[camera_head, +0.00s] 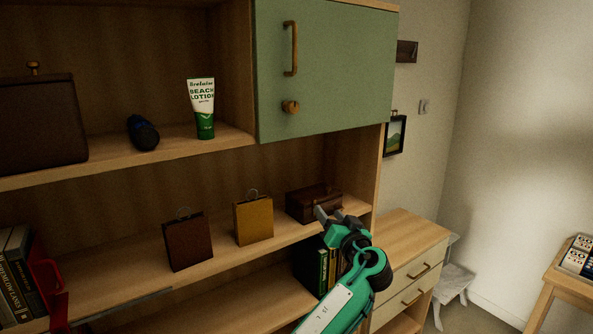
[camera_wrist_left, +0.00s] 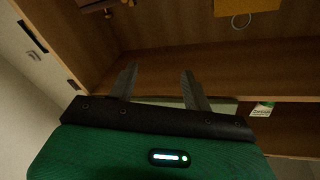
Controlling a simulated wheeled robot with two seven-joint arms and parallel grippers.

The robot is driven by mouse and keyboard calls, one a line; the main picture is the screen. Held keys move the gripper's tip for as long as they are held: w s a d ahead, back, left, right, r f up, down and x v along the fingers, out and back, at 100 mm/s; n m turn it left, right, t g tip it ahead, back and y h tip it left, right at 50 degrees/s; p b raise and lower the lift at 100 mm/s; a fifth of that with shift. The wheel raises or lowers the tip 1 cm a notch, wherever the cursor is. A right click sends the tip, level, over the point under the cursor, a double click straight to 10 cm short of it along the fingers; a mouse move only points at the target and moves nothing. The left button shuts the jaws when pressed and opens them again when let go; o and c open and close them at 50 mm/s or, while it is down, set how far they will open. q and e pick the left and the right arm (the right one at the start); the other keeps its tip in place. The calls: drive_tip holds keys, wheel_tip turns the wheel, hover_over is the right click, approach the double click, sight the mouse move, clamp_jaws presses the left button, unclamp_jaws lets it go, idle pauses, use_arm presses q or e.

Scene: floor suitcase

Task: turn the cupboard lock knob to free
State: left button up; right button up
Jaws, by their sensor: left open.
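The green cupboard door (camera_head: 335,70) is shut at the upper middle of the head view. Its round brass-coloured lock knob (camera_head: 290,106) sits near the lower left corner, below a vertical bar handle (camera_head: 290,48). My left gripper (camera_head: 328,212) is below the door and a little right of the knob, in front of the shelf, apart from both. It is open and empty; its two spread fingers show in the left wrist view (camera_wrist_left: 158,88). The knob is not visible in the wrist view. My right gripper is not in view.
A small brown case (camera_head: 314,202) lies on the shelf just behind the left gripper. A yellow bag (camera_head: 253,218) and a dark red bag (camera_head: 187,240) stand left of it. A lotion tube (camera_head: 202,108) stands left of the door. Space before the door is clear.

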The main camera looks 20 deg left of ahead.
use_arm(q)
drive_tip(key=s+r+n+y, duration=0.2)
drive_tip(key=r, duration=0.6)
drive_tip(key=s+r+n+y, duration=0.2)
drive_tip(key=s+r+n, duration=0.1)
drive_tip(key=r, duration=0.4)
drive_tip(key=n+g+y+p, duration=0.1)
drive_tip(key=n+y, duration=0.1)
approach(294, 110)
drive_tip(key=p+x, duration=0.7)
drive_tip(key=shift+w+a+r, duration=0.1)
drive_tip(key=shift+w+r, duration=0.15)
drive_tip(key=shift+r, duration=0.15)
drive_tip(key=shift+w+a+r+p, duration=0.1)
drive_tip(key=shift+w+a+p, duration=0.35)
drive_tip(key=shift+a+p, duration=0.15)
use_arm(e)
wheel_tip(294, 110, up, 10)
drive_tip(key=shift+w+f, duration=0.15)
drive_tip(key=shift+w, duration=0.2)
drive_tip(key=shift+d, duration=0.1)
use_arm(q)
drive_tip(key=c, duration=1)
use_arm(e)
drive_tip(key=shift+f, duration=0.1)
